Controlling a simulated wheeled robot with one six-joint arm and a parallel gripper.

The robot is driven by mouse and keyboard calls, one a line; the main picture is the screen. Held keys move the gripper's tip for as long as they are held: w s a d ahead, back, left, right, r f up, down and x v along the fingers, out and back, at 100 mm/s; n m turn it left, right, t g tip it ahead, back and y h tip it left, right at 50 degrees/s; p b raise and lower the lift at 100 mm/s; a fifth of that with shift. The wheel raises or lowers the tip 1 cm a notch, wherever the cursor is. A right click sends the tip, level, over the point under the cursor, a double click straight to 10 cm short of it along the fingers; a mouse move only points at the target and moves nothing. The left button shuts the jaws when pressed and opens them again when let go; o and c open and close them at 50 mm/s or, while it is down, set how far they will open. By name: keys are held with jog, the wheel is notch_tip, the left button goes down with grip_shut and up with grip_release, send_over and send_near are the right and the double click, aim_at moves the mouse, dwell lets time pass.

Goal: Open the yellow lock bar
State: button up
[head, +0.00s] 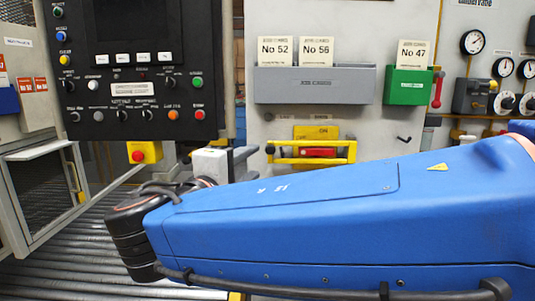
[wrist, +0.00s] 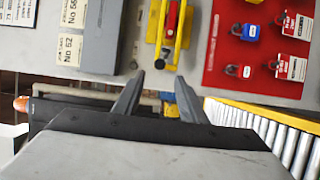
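The yellow lock bar (head: 341,160) lies level across a red handle (head: 318,152) on the grey wall panel, with a yellow plate marked ON behind it. A dark knob (head: 270,150) is at its left end. In the wrist view the lock bar (wrist: 184,28) runs up and down at the top, with the knob (wrist: 160,63) at its lower end. My gripper (wrist: 160,77) is open, with nothing between its fingers. The fingertips point towards the knob end and appear just short of it. In the head view my gripper (head: 247,161) is partly hidden behind my blue arm.
A grey card holder (head: 314,86) and a green one (head: 407,86) are above the bar. A control panel (head: 140,75) with a red stop button (head: 138,155) is at left. A red board (wrist: 222,70) with padlocks and a roller conveyor (wrist: 265,125) show in the wrist view.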

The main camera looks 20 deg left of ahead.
aim_at(269, 150)
jog(key=w, duration=0.5)
jog(key=w+d, duration=0.1)
jog(key=w, duration=0.2)
jog(key=shift+w, duration=0.35)
grip_shut()
